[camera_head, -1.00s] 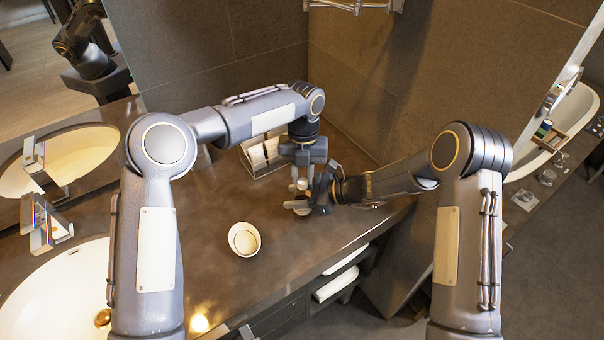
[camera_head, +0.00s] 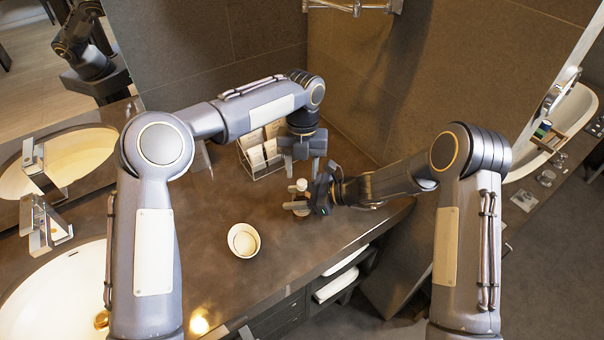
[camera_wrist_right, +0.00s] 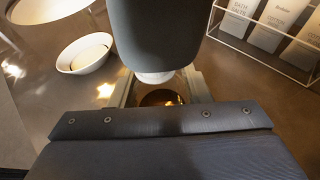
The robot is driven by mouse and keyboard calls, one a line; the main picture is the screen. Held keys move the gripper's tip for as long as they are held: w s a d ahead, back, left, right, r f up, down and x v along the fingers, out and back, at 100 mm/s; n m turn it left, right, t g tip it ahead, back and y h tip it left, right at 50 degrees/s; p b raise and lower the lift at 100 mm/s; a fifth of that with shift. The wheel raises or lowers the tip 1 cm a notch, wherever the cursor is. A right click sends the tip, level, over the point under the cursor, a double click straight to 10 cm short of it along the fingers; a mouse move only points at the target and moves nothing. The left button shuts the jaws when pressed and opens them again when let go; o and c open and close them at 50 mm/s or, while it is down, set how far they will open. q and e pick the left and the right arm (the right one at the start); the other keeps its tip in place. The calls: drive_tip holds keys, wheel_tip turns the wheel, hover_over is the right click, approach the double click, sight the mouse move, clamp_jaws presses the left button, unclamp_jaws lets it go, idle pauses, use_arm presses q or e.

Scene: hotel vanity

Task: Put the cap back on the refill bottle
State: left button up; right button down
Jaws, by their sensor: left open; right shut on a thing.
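The refill bottle (camera_wrist_right: 162,98) is dark amber and stands between the fingers of my right gripper (camera_wrist_right: 158,90), which is shut on it. In the head view my right gripper (camera_head: 302,207) reaches the bottle from the right, low over the counter. The white cap (camera_head: 301,185) shows at the top of the bottle; it also shows in the right wrist view (camera_wrist_right: 154,77). Whether it is fully seated cannot be told. My left gripper (camera_head: 302,168) is open, pointing down just above the cap. In the wrist view its grey body hides part of the cap and bottle.
A white round bowl (camera_head: 243,240) stands on the dark counter (camera_head: 215,275), left of the bottle. A wire rack of cards (camera_head: 262,152) stands behind, close to my left arm. The counter's front edge runs below the right gripper.

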use_arm(q)
wheel_tip(320, 180, up, 2)
drive_tip(key=shift+c, duration=0.3)
